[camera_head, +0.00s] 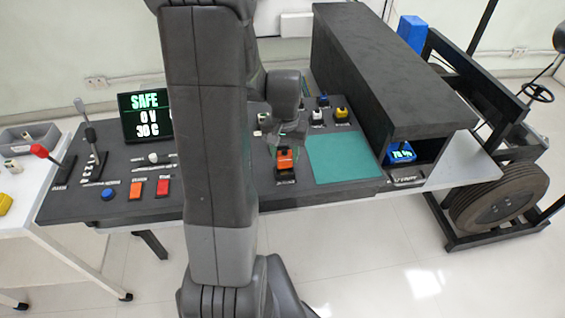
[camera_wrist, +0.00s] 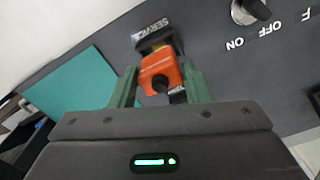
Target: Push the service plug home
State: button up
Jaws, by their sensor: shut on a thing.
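The orange service plug (camera_head: 285,160) stands on the dark console, at the left edge of the green mat, in the head view. In the wrist view the orange plug (camera_wrist: 161,72) sits between the two green fingers of my gripper (camera_wrist: 158,88), with a black block marked SERVICE (camera_wrist: 151,36) just beyond it. My gripper (camera_head: 288,138) is shut on the plug from above. How deep the plug sits in its socket cannot be told.
The green mat (camera_head: 345,158) is bare. A dark box-like housing (camera_head: 385,70) rises right of it, with a blue unit (camera_head: 400,153) inside. A screen (camera_head: 146,115) reads SAFE, 0 V, 30 C. Levers, buttons and a knob (camera_wrist: 250,10) stand on the console.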

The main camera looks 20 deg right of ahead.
aim_at(285, 162)
jog(key=shift+f, duration=1.9)
jog(key=shift+f, duration=0.1)
jog(key=o, duration=1)
notch_tip(285, 162, up, 12)
jog(key=shift+r, duration=0.15)
notch_tip(285, 162, down, 12)
jog(key=shift+f, duration=0.2)
jog(key=shift+r, duration=1)
